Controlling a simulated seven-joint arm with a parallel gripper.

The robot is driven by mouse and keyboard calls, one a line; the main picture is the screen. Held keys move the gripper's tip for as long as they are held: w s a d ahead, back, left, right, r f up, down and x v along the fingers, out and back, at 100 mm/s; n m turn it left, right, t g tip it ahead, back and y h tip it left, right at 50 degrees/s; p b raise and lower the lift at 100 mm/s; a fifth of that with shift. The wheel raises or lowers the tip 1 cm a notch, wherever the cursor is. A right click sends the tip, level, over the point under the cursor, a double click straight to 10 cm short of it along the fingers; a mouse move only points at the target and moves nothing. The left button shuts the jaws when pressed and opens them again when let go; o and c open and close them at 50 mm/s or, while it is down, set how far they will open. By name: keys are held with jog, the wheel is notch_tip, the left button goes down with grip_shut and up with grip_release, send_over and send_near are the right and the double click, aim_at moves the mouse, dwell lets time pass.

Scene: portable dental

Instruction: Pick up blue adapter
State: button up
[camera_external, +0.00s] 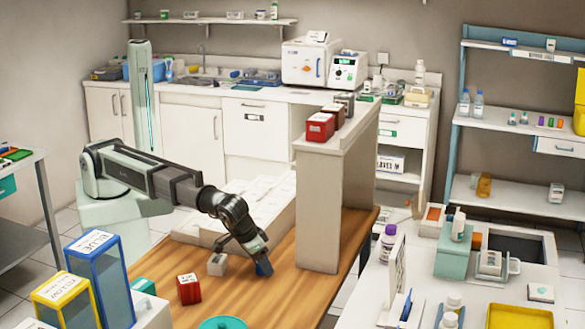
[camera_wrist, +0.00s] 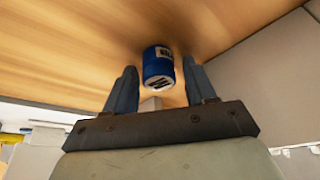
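The blue adapter (camera_wrist: 158,66) is a short blue cylinder with a white label, seen on the wooden table in the wrist view. In the external view it shows only as a small blue patch (camera_external: 264,268) at the tip of my gripper (camera_external: 256,256). In the wrist view my gripper (camera_wrist: 163,90) has its two fingers spread, one on each side of the adapter. Gaps show between the adapter and both fingers. Whether the fingertips reach fully around it cannot be told.
A grey block (camera_external: 217,264) and a red block (camera_external: 188,289) stand left of my gripper on the wooden table (camera_external: 270,298). A tall pale partition (camera_external: 318,215) stands close on the right. Blue and yellow boxes (camera_external: 98,270) stand at front left.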

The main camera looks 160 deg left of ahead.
jog(key=c, duration=0.9)
